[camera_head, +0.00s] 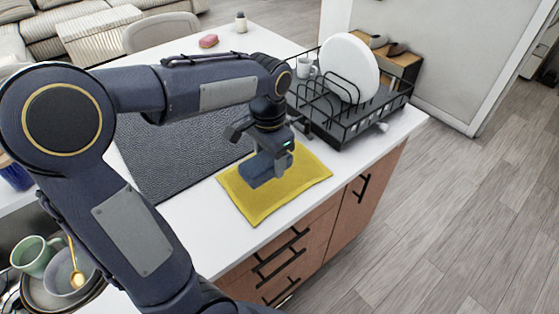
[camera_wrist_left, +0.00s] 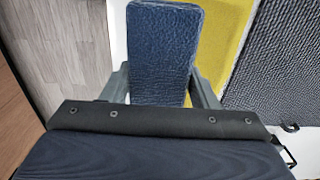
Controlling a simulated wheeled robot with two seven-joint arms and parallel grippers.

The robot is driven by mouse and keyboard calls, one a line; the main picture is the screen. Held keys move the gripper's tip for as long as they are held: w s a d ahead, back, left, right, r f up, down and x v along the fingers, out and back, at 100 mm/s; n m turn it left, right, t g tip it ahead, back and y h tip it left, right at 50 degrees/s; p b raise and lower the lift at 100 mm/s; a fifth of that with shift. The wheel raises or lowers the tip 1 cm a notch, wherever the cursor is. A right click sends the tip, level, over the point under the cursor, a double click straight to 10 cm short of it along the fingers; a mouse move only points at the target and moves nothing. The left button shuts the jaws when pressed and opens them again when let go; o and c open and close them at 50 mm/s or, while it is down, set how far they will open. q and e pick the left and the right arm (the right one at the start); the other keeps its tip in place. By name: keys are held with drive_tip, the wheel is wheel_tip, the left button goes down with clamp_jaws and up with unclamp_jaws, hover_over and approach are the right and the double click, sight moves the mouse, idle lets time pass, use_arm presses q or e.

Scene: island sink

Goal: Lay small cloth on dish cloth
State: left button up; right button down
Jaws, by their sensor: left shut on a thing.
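The small cloth (camera_wrist_left: 162,52) is a dark blue, textured, block-like piece. My left gripper (camera_wrist_left: 163,85) is shut on it, with one finger on each side in the left wrist view. In the head view the left gripper (camera_head: 270,160) points down over the yellow dish cloth (camera_head: 250,208), with the blue small cloth (camera_head: 258,176) low at its tip. The dish cloth lies flat near the counter's front edge and also shows behind the small cloth in the left wrist view (camera_wrist_left: 218,40). I cannot tell whether the two cloths touch. My right gripper is out of view.
A dark grey mat (camera_head: 170,165) lies left of the dish cloth. A black dish rack (camera_head: 345,120) with a white plate (camera_head: 349,66) and mug stands behind and to the right. Dishes (camera_head: 60,270) fill the lower left.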

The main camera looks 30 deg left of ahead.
use_arm(q)
drive_tip(key=w+f, duration=0.2)
drive_tip(key=w+a+f, duration=0.1)
drive_tip(key=w+f, duration=0.1)
drive_tip(key=w+a+f+p, duration=0.1)
drive_tip(key=w+f, duration=0.1)
drive_tip(key=w, duration=0.1)
drive_tip(key=shift+f, duration=0.3)
drive_tip(key=f, duration=0.3)
drive_tip(key=shift+w+f, duration=0.2)
drive_tip(key=shift+f, duration=0.1)
